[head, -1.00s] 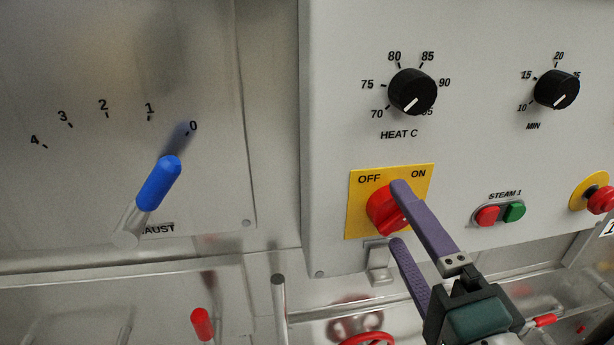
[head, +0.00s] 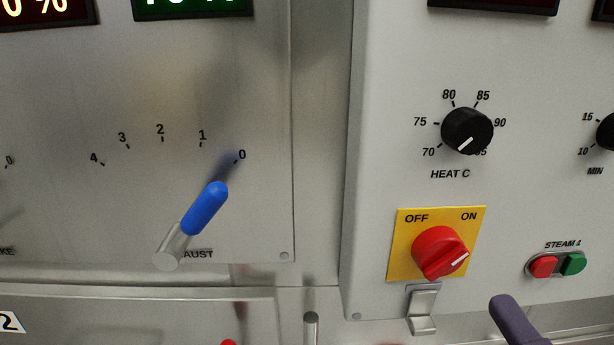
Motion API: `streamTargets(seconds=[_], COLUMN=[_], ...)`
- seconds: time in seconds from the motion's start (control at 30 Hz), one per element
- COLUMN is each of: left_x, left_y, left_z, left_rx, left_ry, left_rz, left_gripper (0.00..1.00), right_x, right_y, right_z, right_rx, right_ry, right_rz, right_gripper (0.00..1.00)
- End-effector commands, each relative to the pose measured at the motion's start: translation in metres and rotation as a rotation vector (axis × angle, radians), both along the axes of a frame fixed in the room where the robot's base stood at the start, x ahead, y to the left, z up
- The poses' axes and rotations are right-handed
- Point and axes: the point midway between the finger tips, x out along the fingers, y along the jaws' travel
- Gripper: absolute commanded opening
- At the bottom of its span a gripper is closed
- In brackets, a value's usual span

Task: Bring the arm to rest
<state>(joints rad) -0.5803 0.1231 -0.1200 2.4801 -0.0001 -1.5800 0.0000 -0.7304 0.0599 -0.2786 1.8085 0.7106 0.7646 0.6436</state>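One finger (head: 516,322) of my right gripper shows at the bottom edge of the head view, a purple fingertip below and right of the red rotary switch (head: 437,254). It is apart from the switch. The rest of this gripper is out of the frame, so its opening cannot be told. The red switch sits on a yellow plate marked OFF and ON, and its white mark points to the upper right, toward ON. My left gripper is not in view.
A metal hasp (head: 421,309) sticks out below the yellow plate. A blue-handled lever (head: 206,207) projects from the left panel near 0. The black HEAT C knob (head: 466,131) and the red and green STEAM 1 buttons (head: 556,264) are on the right panel.

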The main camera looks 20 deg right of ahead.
Motion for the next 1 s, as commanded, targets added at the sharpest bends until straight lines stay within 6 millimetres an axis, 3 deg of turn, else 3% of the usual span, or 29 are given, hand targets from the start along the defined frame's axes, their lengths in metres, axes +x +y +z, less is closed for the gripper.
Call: streamTargets(seconds=[0.13, 0.27, 0.4, 0.53, 0.67, 0.83, 1.0], left_x=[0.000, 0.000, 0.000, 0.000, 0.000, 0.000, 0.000], left_y=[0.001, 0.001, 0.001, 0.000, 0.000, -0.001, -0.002], left_z=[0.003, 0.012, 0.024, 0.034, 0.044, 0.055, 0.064], left_rx=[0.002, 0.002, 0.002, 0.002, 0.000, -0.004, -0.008], left_ry=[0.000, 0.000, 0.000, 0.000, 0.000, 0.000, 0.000], left_rz=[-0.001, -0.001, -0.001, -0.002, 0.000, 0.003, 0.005], left_gripper=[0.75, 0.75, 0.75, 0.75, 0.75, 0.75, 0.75], right_x=[0.007, 0.025, 0.037, 0.030, 0.012, -0.020, -0.057], right_y=[0.008, 0.038, 0.078, 0.096, 0.090, 0.057, 0.016], right_z=[0.003, 0.011, 0.014, 0.006, -0.004, -0.008, 0.002], right_rx=[-0.025, -0.135, -0.366, -0.619, -0.868, -1.107, -1.249], right_ry=[0.021, 0.102, 0.250, 0.419, 0.616, 0.883, 1.144], right_rz=[0.046, 0.210, 0.464, 0.674, 0.842, 0.993, 1.093], right_gripper=[0.96, 0.96, 0.96, 0.96, 0.96, 0.96, 0.96])
